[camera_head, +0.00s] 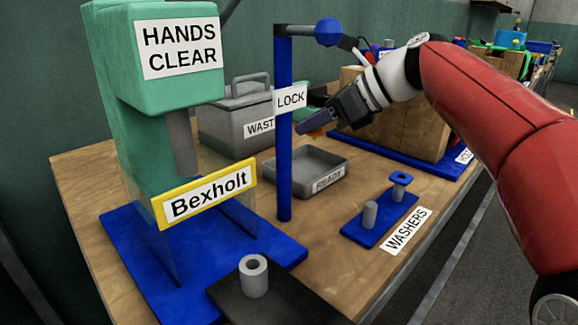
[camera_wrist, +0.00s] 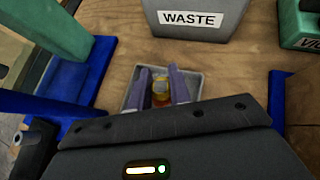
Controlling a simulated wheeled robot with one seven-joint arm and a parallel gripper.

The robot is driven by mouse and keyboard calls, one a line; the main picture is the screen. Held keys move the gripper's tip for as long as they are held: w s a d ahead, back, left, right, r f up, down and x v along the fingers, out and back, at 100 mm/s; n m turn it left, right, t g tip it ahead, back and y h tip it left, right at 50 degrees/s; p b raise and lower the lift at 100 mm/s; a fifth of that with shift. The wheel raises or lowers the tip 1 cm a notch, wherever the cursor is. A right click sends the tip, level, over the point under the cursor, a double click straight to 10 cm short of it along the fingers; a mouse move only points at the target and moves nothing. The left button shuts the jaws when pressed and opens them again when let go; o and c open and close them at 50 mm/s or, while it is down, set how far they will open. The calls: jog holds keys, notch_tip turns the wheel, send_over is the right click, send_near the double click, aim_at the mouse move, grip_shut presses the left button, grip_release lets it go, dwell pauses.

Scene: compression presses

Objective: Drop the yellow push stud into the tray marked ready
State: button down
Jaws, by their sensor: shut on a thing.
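My gripper (camera_head: 305,124) has purple fingers and is shut on the yellow push stud. In the wrist view the stud (camera_wrist: 161,90) shows between the two fingertips (camera_wrist: 160,86), yellow with an orange part below. In the head view the fingers mostly hide the stud. The grey tray marked READY (camera_head: 328,182) lies on the wooden bench, below my gripper. In the wrist view the tray (camera_wrist: 194,90) shows behind and around the fingers, so the stud appears over it. The tray's floor looks empty in the head view.
A blue post labelled LOCK (camera_head: 284,150) stands left of the tray. The green Bexholt press (camera_head: 150,110) is farther left. The grey WASTE bin (camera_head: 228,125) stands behind. A blue WASHERS plate (camera_head: 375,222) with pegs lies right of the tray. A large wooden block (camera_head: 410,135) stands behind right.

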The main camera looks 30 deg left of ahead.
jog(key=shift+d+f, duration=0.15)
jog(key=shift+f, duration=0.55)
notch_tip(320, 180, down, 4)
jog(key=b, duration=0.4)
jog(key=shift+f, duration=0.25)
jog(key=shift+r, duration=0.1)
jog(key=c, duration=1.2)
grip_release()
jog(key=p+v, duration=0.1)
jog(key=v, duration=0.6)
jog(key=shift+w+d+r, duration=0.1)
jog(key=shift+d+r, duration=0.15)
jog(key=shift+d, duration=0.05)
